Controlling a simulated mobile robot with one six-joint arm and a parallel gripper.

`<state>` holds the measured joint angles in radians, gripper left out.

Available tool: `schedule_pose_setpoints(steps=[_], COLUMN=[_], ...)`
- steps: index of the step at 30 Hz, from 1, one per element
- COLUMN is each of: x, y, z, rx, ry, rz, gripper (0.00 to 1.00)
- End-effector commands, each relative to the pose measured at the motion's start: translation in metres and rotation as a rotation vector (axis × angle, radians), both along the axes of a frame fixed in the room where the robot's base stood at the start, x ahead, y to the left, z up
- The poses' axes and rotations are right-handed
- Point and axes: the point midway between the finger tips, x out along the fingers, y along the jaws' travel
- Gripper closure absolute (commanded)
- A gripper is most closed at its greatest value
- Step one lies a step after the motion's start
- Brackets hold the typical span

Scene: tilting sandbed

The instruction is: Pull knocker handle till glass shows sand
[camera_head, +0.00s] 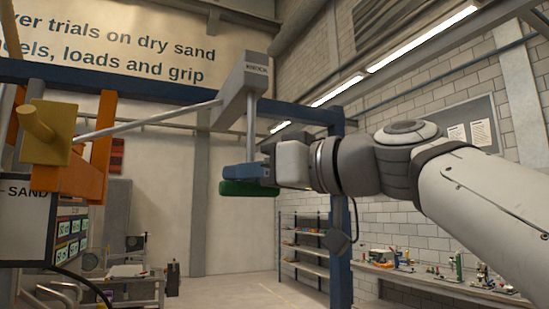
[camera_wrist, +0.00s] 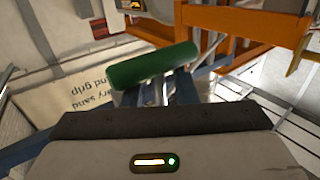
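The knocker handle is a green bar grip (camera_head: 248,188) hanging at the bottom of a thin vertical rod (camera_head: 250,125). The rod drops from a grey knocker head (camera_head: 242,85) on a slanted arm. My gripper (camera_head: 248,172) is at the rod's lower end, with its blue fingers just above the green grip. In the wrist view the green grip (camera_wrist: 153,65) lies across the blue fingers (camera_wrist: 182,92). The grip partly covers the fingers, so whether they are closed on the rod is unclear. I cannot make out a glass showing sand.
A blue post (camera_head: 341,250) rises behind my gripper. Shelves and a workbench (camera_head: 440,285) stand farther back.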

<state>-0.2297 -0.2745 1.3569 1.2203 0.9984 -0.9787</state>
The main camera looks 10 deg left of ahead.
Motion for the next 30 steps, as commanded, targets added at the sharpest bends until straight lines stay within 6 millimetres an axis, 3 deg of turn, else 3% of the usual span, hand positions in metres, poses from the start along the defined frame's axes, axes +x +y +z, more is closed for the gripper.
schedule_pose_setpoints(steps=[16,21,30], x=[0.000,0.000,-0.001], y=[0.001,0.001,0.000], z=[0.082,0.093,0.095], rx=[-0.002,0.000,0.000], ry=[-0.001,0.000,-0.001], rz=[0.000,0.000,0.001], gripper=[0.71,0.71,0.71])
